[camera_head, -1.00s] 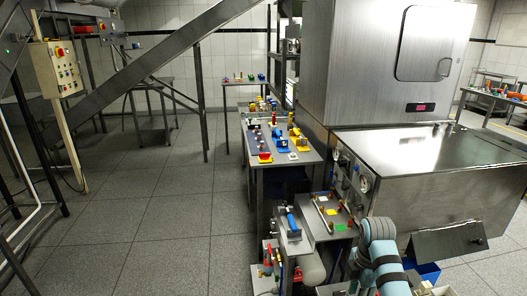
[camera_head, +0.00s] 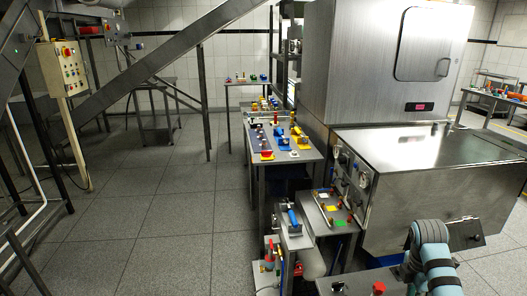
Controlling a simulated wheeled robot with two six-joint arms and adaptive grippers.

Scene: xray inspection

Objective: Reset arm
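The elbow and upper links of one of my arms (camera_head: 432,258) show at the bottom right, in front of the steel machine. They are light blue-grey with dark bands. The gripper of that arm is out of the picture. My other arm and its gripper are not in view either. Nothing held can be seen.
A large steel inspection machine (camera_head: 385,75) with a sloped metal hood (camera_head: 430,155) fills the right. A narrow bench (camera_head: 310,156) holds valves and coloured fittings, with lower benches (camera_head: 343,222) before it. The tiled floor (camera_head: 160,210) is clear.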

